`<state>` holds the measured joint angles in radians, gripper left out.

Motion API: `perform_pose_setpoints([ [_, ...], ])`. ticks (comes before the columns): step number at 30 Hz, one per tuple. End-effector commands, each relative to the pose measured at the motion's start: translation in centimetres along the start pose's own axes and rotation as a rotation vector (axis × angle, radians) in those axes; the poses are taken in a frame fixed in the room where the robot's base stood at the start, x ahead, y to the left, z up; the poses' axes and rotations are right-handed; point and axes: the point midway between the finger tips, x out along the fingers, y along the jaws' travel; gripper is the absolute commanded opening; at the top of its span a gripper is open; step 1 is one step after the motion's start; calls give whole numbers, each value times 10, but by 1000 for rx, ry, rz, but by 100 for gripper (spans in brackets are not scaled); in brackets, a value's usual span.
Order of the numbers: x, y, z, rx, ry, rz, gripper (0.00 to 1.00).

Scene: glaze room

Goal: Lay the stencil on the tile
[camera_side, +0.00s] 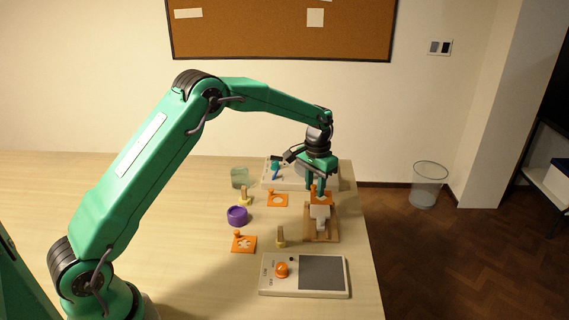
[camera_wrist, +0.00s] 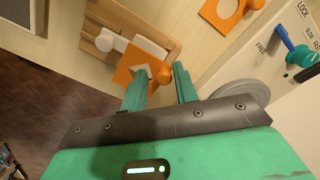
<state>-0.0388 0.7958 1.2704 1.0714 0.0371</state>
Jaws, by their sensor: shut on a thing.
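My gripper (camera_side: 317,194) is shut on the orange knob of an orange stencil (camera_side: 326,199). In the wrist view the stencil (camera_wrist: 126,77) shows between and beyond my fingers (camera_wrist: 161,70), with pale material visible through its opening. The stencil is over or at the far end of a wooden stand (camera_side: 309,231); I cannot tell whether it touches what is below. A white piece (camera_side: 320,213) sits in this stand, and it also shows in the wrist view (camera_wrist: 107,41). I cannot tell whether it is the tile, as the stencil and fingers hide part of the stand.
Two more orange stencils lie left of the stand, one with a round hole (camera_side: 270,201) and one lower (camera_side: 236,248). Nearby are a purple bowl (camera_side: 237,216), a glass jar (camera_side: 239,178) and small wooden pieces (camera_side: 281,239). Panel devices stand in front (camera_side: 322,272) and behind (camera_side: 333,183).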

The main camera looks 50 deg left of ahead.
Motion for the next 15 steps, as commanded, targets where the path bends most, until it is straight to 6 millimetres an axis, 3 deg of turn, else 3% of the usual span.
perform_pose_setpoints([
  [10, 34, 0, 1, 0, -3, 0, 8],
  [15, 40, 0, 1, 0, -1, 0, 8],
])
